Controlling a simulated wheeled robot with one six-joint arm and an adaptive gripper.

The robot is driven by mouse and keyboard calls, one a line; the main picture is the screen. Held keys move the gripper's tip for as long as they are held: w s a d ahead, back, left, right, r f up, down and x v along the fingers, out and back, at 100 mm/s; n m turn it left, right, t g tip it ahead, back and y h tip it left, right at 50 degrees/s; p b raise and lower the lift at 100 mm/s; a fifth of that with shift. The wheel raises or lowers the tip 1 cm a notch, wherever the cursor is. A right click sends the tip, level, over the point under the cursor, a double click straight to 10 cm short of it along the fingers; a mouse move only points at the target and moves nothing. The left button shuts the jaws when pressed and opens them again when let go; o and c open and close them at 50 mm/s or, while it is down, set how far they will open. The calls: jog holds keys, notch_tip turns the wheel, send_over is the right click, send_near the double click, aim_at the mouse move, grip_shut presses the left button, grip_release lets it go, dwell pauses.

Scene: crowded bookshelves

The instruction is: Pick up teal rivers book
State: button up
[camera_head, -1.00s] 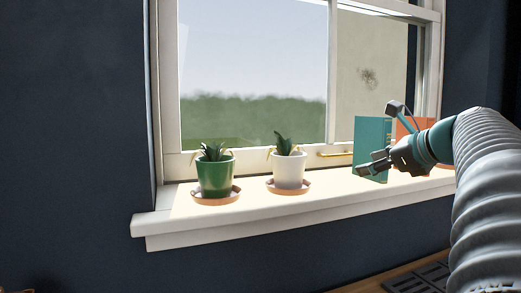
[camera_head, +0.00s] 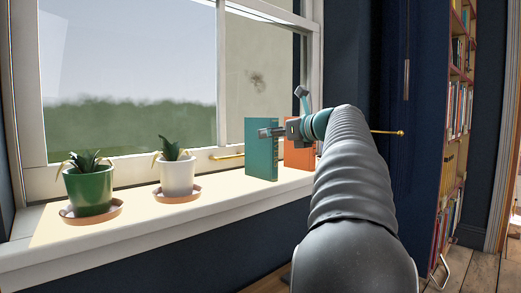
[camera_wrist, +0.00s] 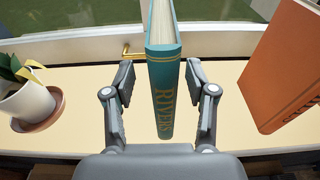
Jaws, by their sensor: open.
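The teal book (camera_head: 262,158) stands upright on the white window sill in the head view. In the wrist view the teal book (camera_wrist: 165,95) shows its spine toward me, with gold letters reading "RIVERS". My gripper (camera_wrist: 160,92) is open, with one finger on each side of the spine and a visible gap on both sides. In the head view my gripper (camera_head: 270,132) overlaps the upper part of the book. The far ends of the book's covers run out of the wrist view.
An orange book (camera_wrist: 284,75) stands to the right of the teal one, leaving a gap. A white pot (camera_wrist: 27,103) with a plant stands on the left. A green pot (camera_head: 90,192) is farther left. A brass window handle (camera_wrist: 132,51) is behind. A bookcase (camera_head: 455,130) stands at right.

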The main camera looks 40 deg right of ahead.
jog(key=shift+w+f, duration=0.2)
jog(key=shift+w, duration=2.55)
grip_shut()
